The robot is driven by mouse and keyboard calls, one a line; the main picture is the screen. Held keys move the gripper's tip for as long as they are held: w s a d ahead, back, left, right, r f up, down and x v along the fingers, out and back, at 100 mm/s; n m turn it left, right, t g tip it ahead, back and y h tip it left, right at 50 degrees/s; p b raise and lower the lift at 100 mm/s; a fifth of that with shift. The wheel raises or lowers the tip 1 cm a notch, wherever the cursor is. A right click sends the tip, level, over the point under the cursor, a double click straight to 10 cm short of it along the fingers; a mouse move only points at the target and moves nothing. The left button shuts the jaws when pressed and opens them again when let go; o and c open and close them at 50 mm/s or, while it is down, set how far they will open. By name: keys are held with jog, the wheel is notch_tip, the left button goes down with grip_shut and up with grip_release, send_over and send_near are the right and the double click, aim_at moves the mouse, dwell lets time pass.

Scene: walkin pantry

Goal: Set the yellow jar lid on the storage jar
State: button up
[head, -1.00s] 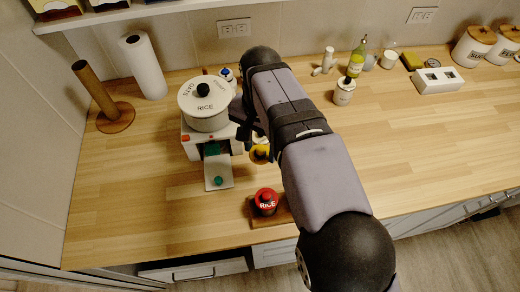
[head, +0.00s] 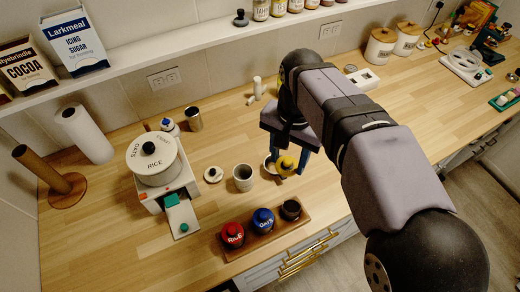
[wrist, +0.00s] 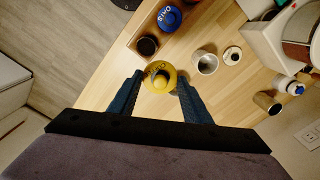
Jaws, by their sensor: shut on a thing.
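The yellow jar lid (head: 286,164) is held between the fingers of my gripper (head: 287,160), above the counter. In the wrist view the lid (wrist: 160,77) sits between the two blue fingertips (wrist: 157,80), with dark lettering on it. An open dark jar (head: 290,209), which I take as the storage jar, stands at the right end of a wooden tray (head: 262,238). It also shows in the wrist view (wrist: 147,46), its dark opening uncovered. The lid is apart from this jar, behind it in the head view.
In the tray stand a red-lidded jar (head: 232,234) and a blue-lidded jar (head: 263,220). A grey cup (head: 243,178) and a small pale lid (head: 213,174) are left of my gripper. A white dispenser (head: 154,164) stands farther left. Right of my gripper, the counter is partly hidden by my arm.

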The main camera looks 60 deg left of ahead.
jog(key=d+f+n, duration=0.3)
jog(key=d+f, duration=0.1)
jog(key=f, duration=0.2)
jog(key=shift+w+d+f+n, duration=0.15)
jog(key=shift+w+d+n, duration=0.1)
jog(key=shift+n, duration=0.15)
jog(key=shift+f, duration=0.1)
jog(key=shift+f+b, duration=2.45)
jog(key=shift+f, duration=0.65)
jog(key=shift+f+p, duration=0.1)
jog(key=shift+p, duration=0.4)
